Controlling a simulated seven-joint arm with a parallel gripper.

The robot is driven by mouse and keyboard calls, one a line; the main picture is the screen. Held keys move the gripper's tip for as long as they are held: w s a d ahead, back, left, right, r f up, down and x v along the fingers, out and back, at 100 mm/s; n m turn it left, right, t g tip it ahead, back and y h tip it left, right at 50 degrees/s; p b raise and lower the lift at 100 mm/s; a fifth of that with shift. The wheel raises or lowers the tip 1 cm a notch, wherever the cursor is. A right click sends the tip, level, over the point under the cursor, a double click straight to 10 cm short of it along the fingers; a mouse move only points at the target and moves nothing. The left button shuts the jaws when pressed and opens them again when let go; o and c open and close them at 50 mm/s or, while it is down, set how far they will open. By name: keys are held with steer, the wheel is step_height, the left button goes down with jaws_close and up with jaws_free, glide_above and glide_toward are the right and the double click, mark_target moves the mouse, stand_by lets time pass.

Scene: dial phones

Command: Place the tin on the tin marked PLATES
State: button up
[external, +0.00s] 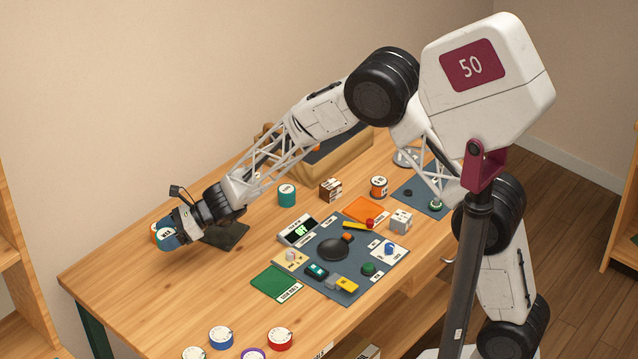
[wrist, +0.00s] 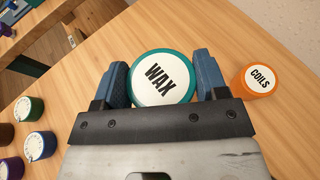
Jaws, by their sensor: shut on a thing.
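My gripper (wrist: 162,82) is shut on a teal tin with a white lid marked WAX (wrist: 152,91). Its blue fingers sit on either side of the tin. In the external view my gripper (external: 168,239) is low over the far left part of the table. An orange tin marked COILS (wrist: 259,80) stands to the right of the gripper in the wrist view, apart from it. I cannot read PLATES on any tin. Several other tins stand at the front of the table, among them a blue one (external: 221,338) and a red one (external: 280,339), with lids too small to read.
A teal tin (external: 287,196) and an orange and dark tin (external: 379,187) stand farther back. A grey mat (external: 350,288) with small items and a green card (external: 277,284) lie mid-table. The wood at the front left is clear.

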steer(key=shift+w+d, duration=0.45)
steer(key=w+d, duration=0.4)
steer(key=d, duration=0.9)
steer(key=w+d, duration=0.4)
steer(key=d, duration=1)
steer(key=w+d, duration=0.5)
steer(key=d, duration=0.9)
steer(key=shift+r, duration=0.2)
steer(key=shift+w, duration=0.15)
glide_above(287, 189)
steer(key=shift+f, duration=0.75)
steer(key=shift+f, duration=0.1)
steer(key=shift+f, duration=1.7)
